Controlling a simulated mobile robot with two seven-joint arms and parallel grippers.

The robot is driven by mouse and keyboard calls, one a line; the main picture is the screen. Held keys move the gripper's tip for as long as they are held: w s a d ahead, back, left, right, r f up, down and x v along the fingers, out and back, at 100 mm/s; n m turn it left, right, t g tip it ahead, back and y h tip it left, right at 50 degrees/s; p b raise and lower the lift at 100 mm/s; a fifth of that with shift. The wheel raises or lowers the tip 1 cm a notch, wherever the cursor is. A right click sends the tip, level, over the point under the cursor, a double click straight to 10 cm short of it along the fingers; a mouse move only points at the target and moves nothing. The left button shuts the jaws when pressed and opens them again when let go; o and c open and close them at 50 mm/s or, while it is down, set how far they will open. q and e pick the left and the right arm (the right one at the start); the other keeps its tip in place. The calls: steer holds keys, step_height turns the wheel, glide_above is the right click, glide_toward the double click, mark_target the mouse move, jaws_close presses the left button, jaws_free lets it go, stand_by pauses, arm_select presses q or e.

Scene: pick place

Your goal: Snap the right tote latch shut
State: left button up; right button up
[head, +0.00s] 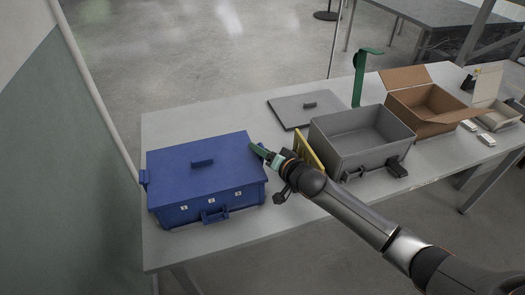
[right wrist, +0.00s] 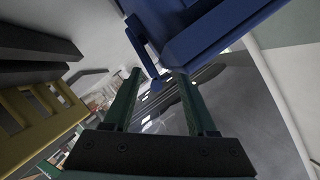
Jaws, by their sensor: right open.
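A blue tote (head: 183,186) with its blue lid (head: 220,151) on top stands at the left of the table. My right gripper (head: 259,151) is at the tote's right side, near its upper edge. In the right wrist view my right gripper (right wrist: 157,73) is open, its two green fingers apart. The right latch (right wrist: 141,42), a blue bar on the tote (right wrist: 221,32), reaches down to the gap between the fingertips. I cannot tell whether the fingers touch it. In the head view the gripper hides this latch. My left gripper is not in view.
A grey open tote (head: 352,159) stands right of the gripper, with a yellow rack (head: 308,152) close beside the gripper. A grey lid (head: 290,109), a green stand (head: 359,82) and an open cardboard box (head: 424,119) are behind and right. The table (head: 190,129) is bare behind the blue tote.

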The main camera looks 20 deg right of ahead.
jaws_close()
stand_by(0.5)
